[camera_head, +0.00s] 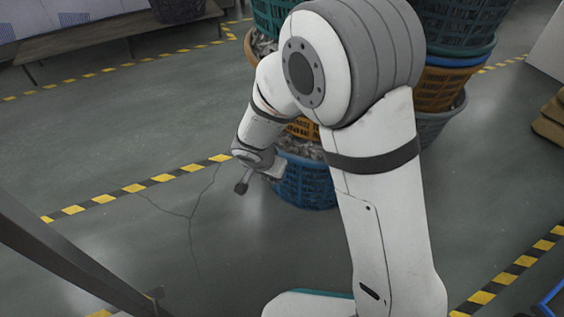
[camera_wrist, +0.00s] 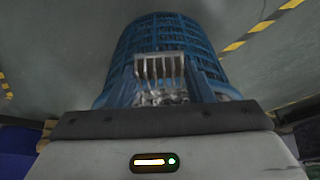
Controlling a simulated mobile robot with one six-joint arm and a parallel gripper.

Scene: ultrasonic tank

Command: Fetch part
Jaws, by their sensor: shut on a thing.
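A grey metal part with several parallel fins (camera_wrist: 168,70) stands up in front of my gripper in the wrist view. My gripper (camera_head: 277,170) is at the rim of a low blue basket (camera_head: 305,187) in the head view. It is shut on the finned part; its fingertips are hard to make out. The blue basket (camera_wrist: 160,36) fills the middle of the wrist view, with grey metal pieces (camera_wrist: 160,97) near its rim. My arm hides part of the baskets in the head view.
Stacked green, blue and orange baskets (camera_head: 437,88) stand behind my arm. A bench (camera_head: 110,35) is at the back left. Yellow-black tape (camera_head: 133,188) crosses the floor.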

